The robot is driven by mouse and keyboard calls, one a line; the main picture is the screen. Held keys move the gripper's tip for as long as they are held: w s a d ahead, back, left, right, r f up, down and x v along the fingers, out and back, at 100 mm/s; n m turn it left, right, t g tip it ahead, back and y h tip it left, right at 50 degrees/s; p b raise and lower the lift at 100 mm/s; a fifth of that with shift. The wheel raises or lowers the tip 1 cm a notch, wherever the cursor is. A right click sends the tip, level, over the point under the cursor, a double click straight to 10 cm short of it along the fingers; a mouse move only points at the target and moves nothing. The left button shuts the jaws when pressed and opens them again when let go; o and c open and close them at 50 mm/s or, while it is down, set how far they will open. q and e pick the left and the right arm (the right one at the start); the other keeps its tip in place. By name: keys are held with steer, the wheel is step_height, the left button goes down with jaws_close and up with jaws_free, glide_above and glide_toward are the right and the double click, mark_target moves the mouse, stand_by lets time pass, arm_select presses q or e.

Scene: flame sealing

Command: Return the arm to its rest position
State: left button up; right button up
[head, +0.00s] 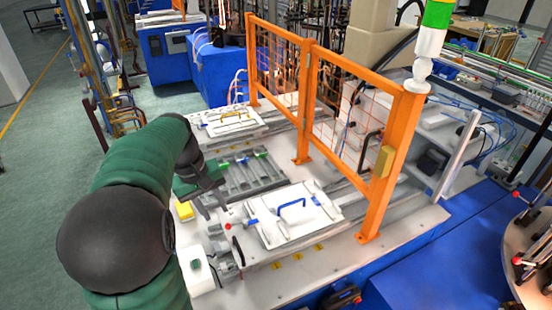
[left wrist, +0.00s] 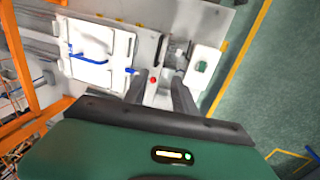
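My left arm, green with dark joints, comes in from the left in the head view. Its left gripper (head: 214,207) hangs over the front left part of the white bench, near a red knob (head: 228,226). In the left wrist view the left gripper (left wrist: 158,84) has its two dark fingers apart, with nothing seen held between them. The red knob (left wrist: 153,80) shows in the gap, beyond the fingers. My right gripper is in neither view.
A white fixture plate with a blue handle (head: 292,206) lies right of the gripper. An orange mesh guard (head: 384,165) stands behind it. A white box (head: 197,269) and a yellow block (head: 185,210) are near the arm. Green floor lies left.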

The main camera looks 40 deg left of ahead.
arm_select(q)
steer(key=w+d+f+m+b, duration=0.2)
steer(key=w+d+f+m, duration=0.1)
steer(key=d+f, duration=0.3)
steer(key=w+d+f+m+b, duration=0.2)
steer(key=d+f+m, duration=0.1)
steer(key=d+f, duration=0.35)
steer(key=s+d+f+m+b, duration=0.1)
steer(key=d+f+m, duration=0.2)
steer(key=d+f, duration=0.2)
steer(key=s+d+f+m+b, duration=0.1)
steer(key=d+f+m, duration=0.3)
steer(key=d, duration=0.6)
steer(key=shift+s+d+f+m+t+y+b, duration=0.2)
steer(key=shift+f+m+t+y+b, duration=0.1)
steer(key=shift+f+y+b, duration=0.15)
steer(key=shift+d, duration=0.25)
